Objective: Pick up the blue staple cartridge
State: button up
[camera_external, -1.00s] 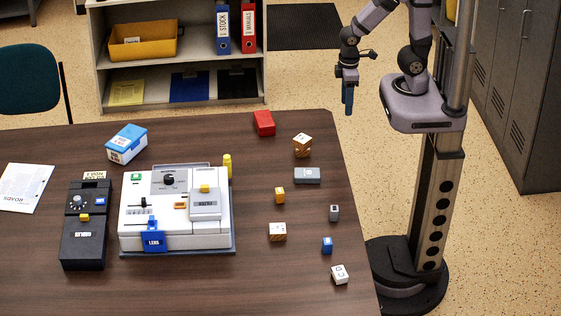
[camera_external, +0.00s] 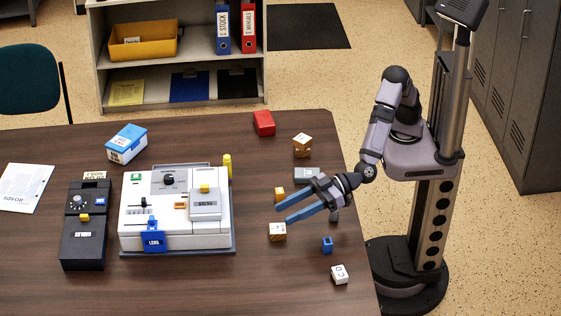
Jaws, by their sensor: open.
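The small blue block (camera_external: 327,245), which looks like the blue staple cartridge, stands on the table near its right edge. My gripper (camera_external: 282,214) is open and empty, with its two long blue fingers pointing left over the table. The fingers are above and to the left of the blue cartridge, apart from it. How high the fingers are above the table is hard to tell.
A wooden block (camera_external: 277,232) lies left of the blue cartridge, and a white lettered cube (camera_external: 339,274) lies below it. A grey block (camera_external: 306,174), another wooden cube (camera_external: 302,146) and a red block (camera_external: 264,123) stand farther back. A white machine (camera_external: 175,225) fills the table's middle.

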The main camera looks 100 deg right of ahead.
aim_at(342, 251)
jog(key=s+a+f+b, duration=0.1)
jog(key=s, duration=0.1)
jog(key=s+a+f+t+h+b, duration=0.1)
jog(key=s+a+f, duration=0.1)
jog(key=s+a+f+t+b, duration=0.1)
jog(key=s+a+f, duration=0.1)
jog(key=shift+s+f+m, duration=0.1)
jog(key=shift+s+m, duration=0.1)
jog(key=shift+m, duration=0.2)
jog(key=s+f+h+b, duration=0.1)
jog(key=s, duration=0.1)
jog(key=s+f+t+h+b, duration=0.1)
jog(key=s, duration=0.2)
jog(key=s+f+m+h+b, duration=0.1)
jog(key=s, duration=0.2)
jog(key=shift+a+f+t, duration=0.3)
jog(key=shift+t, duration=0.1)
jog(key=shift+s, duration=0.3)
jog(key=shift+w+d+b, duration=0.15)
jog(key=shift+w+b, duration=0.1)
jog(key=shift+w, duration=1.6)
jog(key=shift+w+d+b, duration=0.1)
jog(key=shift+w+b, duration=0.15)
jog(key=shift+w, duration=1.6)
jog(key=c, duration=1.1)
